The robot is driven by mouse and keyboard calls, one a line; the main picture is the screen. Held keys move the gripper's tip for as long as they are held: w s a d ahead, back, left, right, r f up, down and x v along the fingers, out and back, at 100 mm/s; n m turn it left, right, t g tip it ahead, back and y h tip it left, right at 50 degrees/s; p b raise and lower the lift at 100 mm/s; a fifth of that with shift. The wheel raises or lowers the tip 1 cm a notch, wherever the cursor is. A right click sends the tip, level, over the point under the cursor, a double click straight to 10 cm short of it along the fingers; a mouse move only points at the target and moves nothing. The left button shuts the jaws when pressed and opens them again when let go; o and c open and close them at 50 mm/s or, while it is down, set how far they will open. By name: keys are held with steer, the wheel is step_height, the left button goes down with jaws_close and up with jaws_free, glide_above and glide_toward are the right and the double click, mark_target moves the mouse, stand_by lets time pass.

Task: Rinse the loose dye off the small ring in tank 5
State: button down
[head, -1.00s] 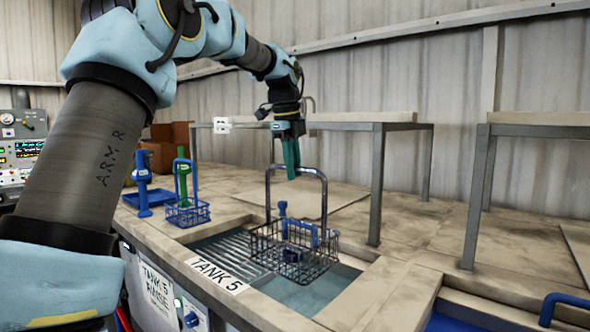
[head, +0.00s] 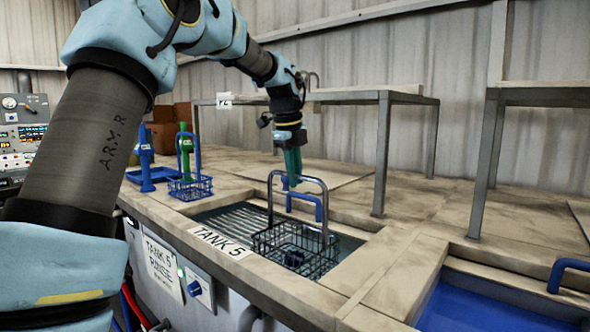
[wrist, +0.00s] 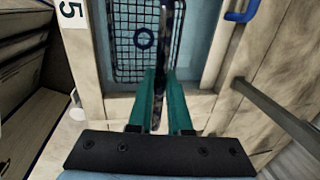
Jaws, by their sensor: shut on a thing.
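My gripper (head: 292,181), with green fingers, is shut on the tall handle of a dark wire basket (head: 318,255). In the wrist view the handle (wrist: 165,28) runs between the fingers (wrist: 158,80). The basket hangs upright, down inside tank 5 (head: 345,240), below the level of the rim. A small blue ring (wrist: 144,38) lies in the basket and also shows through its mesh in the head view (head: 293,258). I cannot tell how deep the ring is in the water. The "TANK 5" label (head: 221,242) is on the front rim.
A blue handle (head: 305,203) stands behind the basket. A blue wire basket (head: 190,188) and a blue tray (head: 150,175) stand at the left. A blue-lined tank (head: 470,305) lies at the right. Raised shelves (head: 383,150) on metal legs stand behind.

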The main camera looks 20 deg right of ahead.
step_height(320, 180, down, 13)
steer(key=b, duration=0.6)
steer(key=shift+b, duration=0.3)
steer(key=shift+s+d, duration=0.1)
steer(key=shift+s+d, duration=0.5)
steer(key=shift+s, duration=0.4)
steer(key=shift+w+a+p, duration=0.35)
steer(key=shift+w+p, duration=0.05)
steer(key=shift+w, duration=0.3)
steer(key=shift+w+a+p, duration=0.4)
steer(key=shift+w, duration=0.25)
steer(key=shift+w+a+p, duration=0.35)
steer(key=shift+w+p, duration=0.05)
steer(key=shift+w, duration=0.3)
steer(key=shift+s+d, duration=0.25)
steer(key=shift+s, duration=0.25)
steer(key=shift+s+d, duration=0.25)
steer(key=shift+s, duration=0.2)
